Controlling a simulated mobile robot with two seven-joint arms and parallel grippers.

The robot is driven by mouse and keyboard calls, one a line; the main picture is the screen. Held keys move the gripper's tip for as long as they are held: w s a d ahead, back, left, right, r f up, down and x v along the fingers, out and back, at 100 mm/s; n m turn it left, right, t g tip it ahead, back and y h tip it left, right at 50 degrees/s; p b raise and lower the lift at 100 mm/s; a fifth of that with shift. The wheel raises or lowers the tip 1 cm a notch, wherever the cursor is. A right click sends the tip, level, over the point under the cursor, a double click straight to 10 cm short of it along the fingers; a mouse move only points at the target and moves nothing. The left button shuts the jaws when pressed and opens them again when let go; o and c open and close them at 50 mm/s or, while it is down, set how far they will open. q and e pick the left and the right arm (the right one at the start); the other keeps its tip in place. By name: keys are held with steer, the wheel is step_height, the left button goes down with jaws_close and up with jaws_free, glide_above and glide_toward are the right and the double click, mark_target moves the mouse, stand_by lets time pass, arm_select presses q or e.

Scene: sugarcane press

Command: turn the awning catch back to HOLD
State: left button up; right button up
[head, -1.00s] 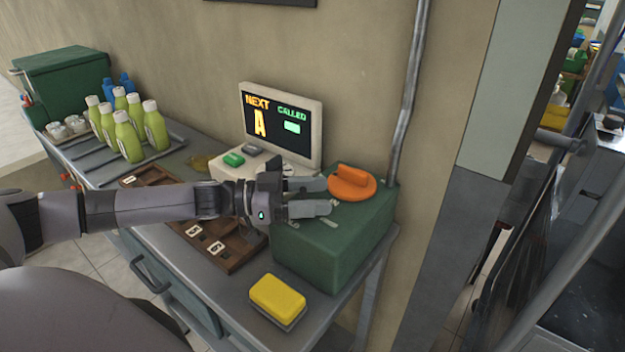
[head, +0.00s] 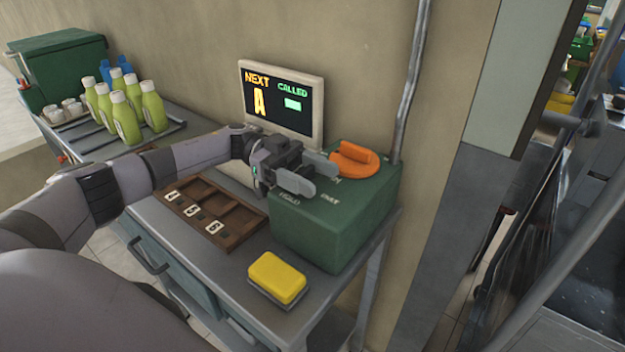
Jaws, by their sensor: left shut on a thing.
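The awning catch is an orange turning knob (head: 358,160) on top of a green box (head: 335,230) against the wall. White lettering shows on the box top; one label near the front left seems to read HOLD (head: 289,198), and another lies to its right. My left gripper (head: 326,176) reaches in from the left over the box top, its fingers at the left side of the knob. It is shut on the knob, though the fingers hide the contact and part of the lettering. Which label the knob points to cannot be told. My right gripper is out of view.
A screen (head: 282,103) stands behind my gripper. A wooden tray with number tiles (head: 215,205) and a yellow sponge (head: 277,276) lie on the counter. Green bottles (head: 128,105) stand at the left. A metal pipe (head: 411,80) rises behind the box.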

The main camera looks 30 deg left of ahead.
mark_target(302, 170)
arm_select(q)
steer(key=shift+d+m+g, duration=0.15)
steer(key=shift+m+g, duration=0.15)
steer(key=shift+g, duration=0.1)
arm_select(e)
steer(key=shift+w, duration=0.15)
arm_select(q)
steer(key=o, duration=1)
steer(key=shift+c, duration=0.2)
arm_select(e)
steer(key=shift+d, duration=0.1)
arm_select(q)
steer(key=a, duration=0.1)
steer(key=a+b, duration=0.1)
steer(key=a, duration=0.3)
steer(key=shift+w+a+b, duration=0.15)
steer(key=shift+w+b, duration=0.1)
steer(key=shift+b, duration=0.1)
steer(key=shift+a, duration=0.9)
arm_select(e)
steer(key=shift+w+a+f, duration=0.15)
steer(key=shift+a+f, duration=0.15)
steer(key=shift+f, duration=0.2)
arm_select(q)
steer(key=shift+r, duration=0.15)
